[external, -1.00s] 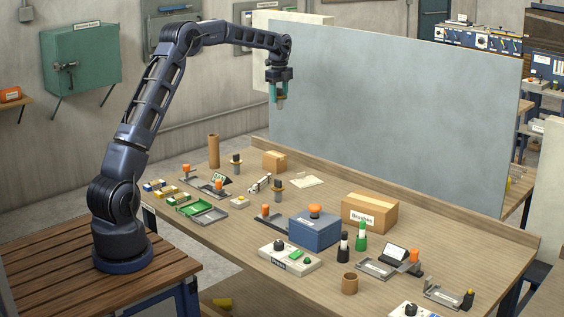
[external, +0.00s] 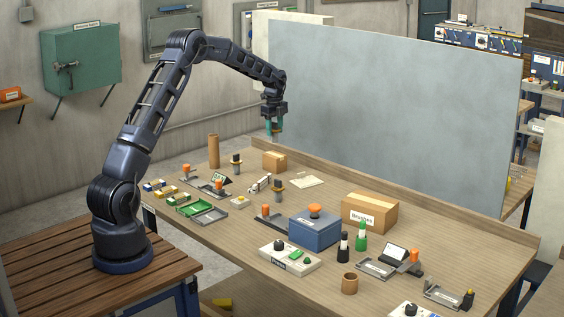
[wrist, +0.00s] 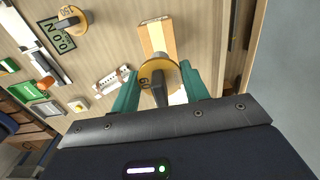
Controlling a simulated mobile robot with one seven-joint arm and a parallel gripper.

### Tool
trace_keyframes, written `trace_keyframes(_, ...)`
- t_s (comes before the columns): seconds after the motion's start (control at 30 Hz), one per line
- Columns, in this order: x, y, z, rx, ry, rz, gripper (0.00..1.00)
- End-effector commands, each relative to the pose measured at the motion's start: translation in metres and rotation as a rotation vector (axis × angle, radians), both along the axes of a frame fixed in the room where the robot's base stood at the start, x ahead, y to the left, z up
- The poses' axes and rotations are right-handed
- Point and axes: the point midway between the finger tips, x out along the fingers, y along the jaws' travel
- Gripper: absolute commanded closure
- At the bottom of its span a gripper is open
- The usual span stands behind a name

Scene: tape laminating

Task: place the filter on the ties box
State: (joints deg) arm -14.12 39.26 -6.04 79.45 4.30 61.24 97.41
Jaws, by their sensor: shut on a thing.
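My gripper (external: 274,127) is shut on a tan disc with a dark stem, which I take to be the filter (wrist: 158,72). In the wrist view it sits between the teal fingers (wrist: 158,90), with part of a printed mark showing. In the external view the fingers hide most of it. A small cardboard box (external: 274,162), probably the ties box, stands at the back left of the table; its label cannot be read. It also shows in the wrist view (wrist: 155,36), just past the filter. The filter is in the air above the box, apart from it.
A brown tube (external: 213,151) stands left of the small box. Dark-topped posts on tan discs (external: 237,164) and a white clipboard-like piece (external: 307,181) lie nearby. The larger Brushes box (external: 369,213) and a blue box (external: 314,231) are farther right. A grey panel (external: 400,110) rises behind.

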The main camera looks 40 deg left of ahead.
Motion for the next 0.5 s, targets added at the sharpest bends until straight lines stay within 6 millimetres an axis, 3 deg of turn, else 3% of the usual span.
trace_keyframes(0.23,0.000,0.000,-0.015,0.000,0.002,0.000,0.78)
trace_keyframes(0.5,0.000,0.000,-0.048,-0.001,0.000,0.001,0.78)
